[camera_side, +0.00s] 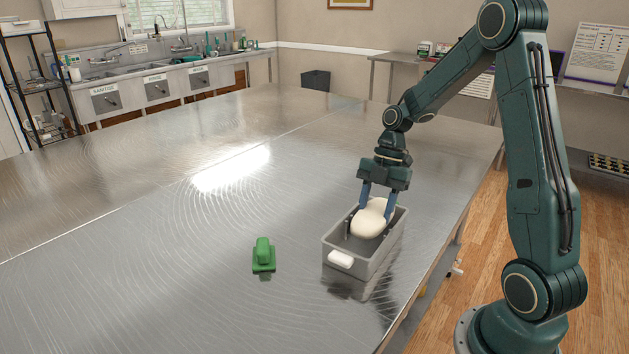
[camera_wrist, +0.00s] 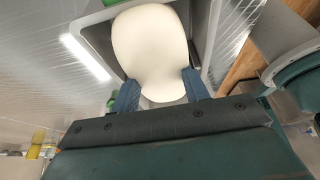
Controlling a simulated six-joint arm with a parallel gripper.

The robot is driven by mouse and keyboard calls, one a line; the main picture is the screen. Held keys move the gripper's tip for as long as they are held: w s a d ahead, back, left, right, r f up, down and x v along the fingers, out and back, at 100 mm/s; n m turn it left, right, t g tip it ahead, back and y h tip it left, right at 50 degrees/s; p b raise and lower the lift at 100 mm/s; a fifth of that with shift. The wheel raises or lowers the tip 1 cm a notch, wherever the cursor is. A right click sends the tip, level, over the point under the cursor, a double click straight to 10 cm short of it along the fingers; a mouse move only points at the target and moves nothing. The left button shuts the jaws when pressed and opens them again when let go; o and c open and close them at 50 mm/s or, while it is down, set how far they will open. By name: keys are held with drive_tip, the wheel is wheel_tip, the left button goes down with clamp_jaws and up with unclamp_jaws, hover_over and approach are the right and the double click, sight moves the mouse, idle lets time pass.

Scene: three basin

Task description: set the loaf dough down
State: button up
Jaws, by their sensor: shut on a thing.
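The loaf dough (camera_side: 370,220) is a smooth cream-white lump. My gripper (camera_side: 376,212) is shut on it, with one blue finger on each side. The dough is at the opening of a grey rectangular bin (camera_side: 345,259) on the steel table, its top about level with the rim or above it. I cannot tell whether its underside touches the bin floor. In the wrist view the dough (camera_wrist: 153,50) fills the space between the fingers (camera_wrist: 160,92), and the bin's rim (camera_wrist: 212,35) shows around it.
A white label or handle (camera_side: 341,258) is on the bin's near end. The steel table (camera_side: 190,240) is otherwise clear to the left. The table's right edge (camera_side: 440,262) is close to the bin.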

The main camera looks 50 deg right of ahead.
drive_tip(key=shift+f, duration=2.15)
drive_tip(key=o, duration=0.8)
drive_tip(key=shift+f, duration=0.15)
drive_tip(key=v, duration=1.2)
drive_tip(key=shift+r, duration=0.25)
drive_tip(key=shift+a, duration=0.15)
